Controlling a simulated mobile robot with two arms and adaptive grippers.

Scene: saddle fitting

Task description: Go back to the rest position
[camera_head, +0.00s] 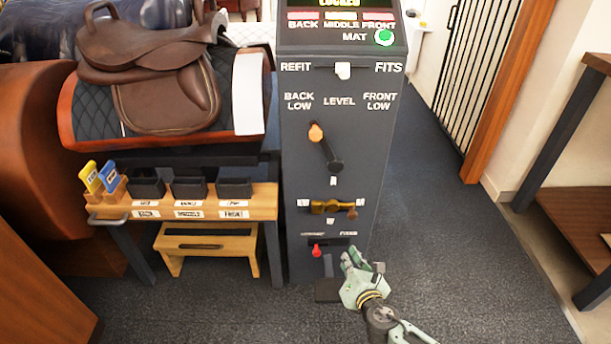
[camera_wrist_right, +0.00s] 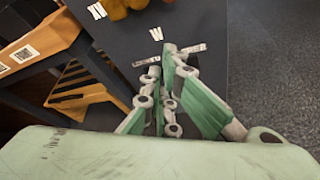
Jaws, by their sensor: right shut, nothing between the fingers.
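My right gripper (camera_head: 357,265) is in front of the lower part of the dark control panel (camera_head: 340,90) in the head view. It is shut and empty. In the right wrist view its green fingers (camera_wrist_right: 167,100) are close together, with the lower panel face behind them. A small red lever (camera_head: 317,251) shows just left of the gripper in the head view, apart from it. My left gripper is not in view.
A brown saddle (camera_head: 160,75) sits on a padded stand at left. Below it is a wooden shelf (camera_head: 262,203) with black bins, and a wooden step stool (camera_head: 207,247). The panel also carries an orange-knobbed lever (camera_head: 325,148) and a brass handle (camera_head: 332,207). Carpet is clear at right.

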